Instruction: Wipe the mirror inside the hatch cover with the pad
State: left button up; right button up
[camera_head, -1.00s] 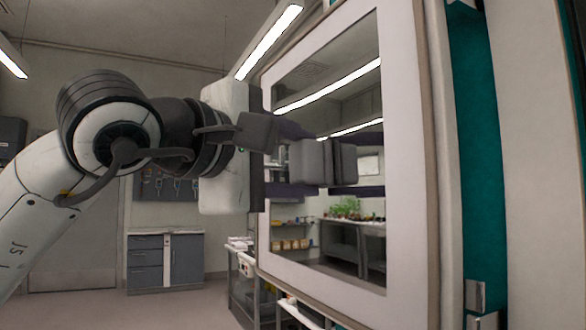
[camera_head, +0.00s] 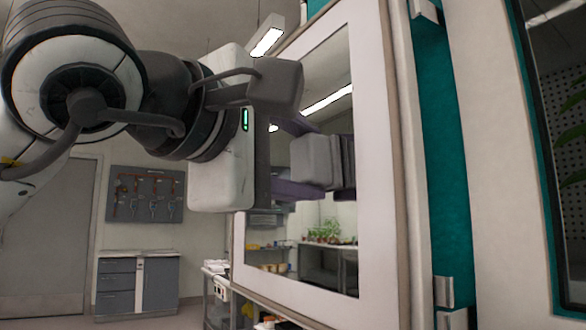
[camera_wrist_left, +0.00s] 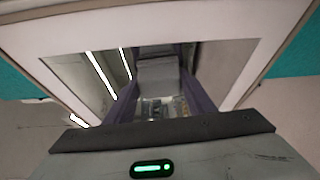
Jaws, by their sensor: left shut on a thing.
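The mirror (camera_head: 322,225) is a tall panel in the white frame of the open hatch cover (camera_head: 378,190); it also shows in the left wrist view (camera_wrist_left: 215,62). My left gripper (camera_head: 300,160) comes in from the left and is shut on a grey block-shaped pad (camera_head: 312,162). Its purple fingers lie on both sides of the pad. In the left wrist view, the pad (camera_wrist_left: 158,76) sits between the fingers, facing the mirror. Darker layers beyond it merge with its reflection, so I cannot tell if it touches the glass. My right gripper is out of view.
The teal chamber edge (camera_head: 447,150) and a glazed chamber window with leaves (camera_head: 567,140) are at the right. A grey drawer cabinet (camera_head: 137,283) and a tool board (camera_head: 146,194) stand at the back left. A cart (camera_head: 218,295) is below the cover.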

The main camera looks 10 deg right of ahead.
pick_arm(q)
jog(key=shift+s+f, duration=0.1)
jog(key=shift+f, duration=0.05)
jog(key=w+a+p, duration=0.3)
jog(key=w+a, duration=0.1)
jog(key=w, duration=0.6)
jog(key=shift+a, duration=0.35)
dwell(0.5)
jog(key=shift+a, duration=0.1)
jog(key=s+a+b, duration=0.2)
jog(key=s+a, duration=0.2)
jog(key=a, duration=0.3)
jog(key=shift+a+b, duration=0.3)
jog(key=shift+a, duration=0.1)
dwell(0.5)
